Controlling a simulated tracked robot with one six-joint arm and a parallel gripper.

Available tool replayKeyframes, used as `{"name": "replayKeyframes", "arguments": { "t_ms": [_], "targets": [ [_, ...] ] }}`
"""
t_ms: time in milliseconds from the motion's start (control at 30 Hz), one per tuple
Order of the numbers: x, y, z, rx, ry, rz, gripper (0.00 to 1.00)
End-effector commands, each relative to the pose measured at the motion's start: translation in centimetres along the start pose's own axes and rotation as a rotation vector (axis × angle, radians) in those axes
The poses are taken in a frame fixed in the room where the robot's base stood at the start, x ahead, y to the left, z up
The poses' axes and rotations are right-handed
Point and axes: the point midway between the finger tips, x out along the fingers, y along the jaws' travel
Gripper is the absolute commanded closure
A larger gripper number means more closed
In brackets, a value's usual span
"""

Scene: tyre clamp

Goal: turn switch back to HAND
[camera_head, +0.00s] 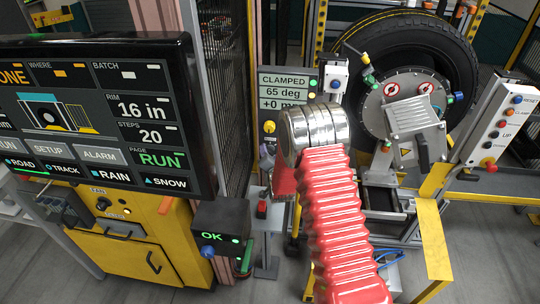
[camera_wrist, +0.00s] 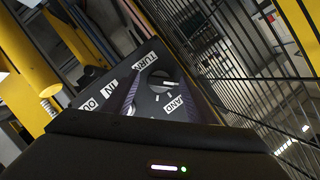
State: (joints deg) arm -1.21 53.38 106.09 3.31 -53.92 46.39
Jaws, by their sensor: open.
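The switch (camera_wrist: 158,76) is a dark round knob on a dark panel in the wrist view, with a pale mark on its right side. A TURN label (camera_wrist: 145,61) lies at its upper left and a HAND label (camera_wrist: 174,104) below it. I cannot tell for certain which label the mark points to. My gripper (camera_wrist: 157,90) is open, with one dark finger on the left of the knob and the other on its right. I cannot tell whether either finger touches it. In the head view my red-sleeved arm hides the gripper.
The same panel carries an IN label (camera_wrist: 110,87) and an OUT label (camera_wrist: 92,103). A wire mesh fence (camera_wrist: 255,60) runs close on the right. In the head view, a tyre (camera_head: 455,60) stands at the back right, a display reading CLAMPED (camera_head: 284,79) left of it, and a large screen (camera_head: 95,115) at left.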

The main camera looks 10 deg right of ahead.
Motion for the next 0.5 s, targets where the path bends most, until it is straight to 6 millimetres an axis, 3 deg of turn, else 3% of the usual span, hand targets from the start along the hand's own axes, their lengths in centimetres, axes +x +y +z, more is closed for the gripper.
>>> {"name": "replayKeyframes", "arguments": {
  "t_ms": [200, 500],
  "targets": [
    [0.01, 0.03, -0.01, 0.000, 0.000, 0.000, 0.48],
    [0.00, 0.04, -0.04, 0.000, 0.000, 0.000, 0.69]
  ]
}}
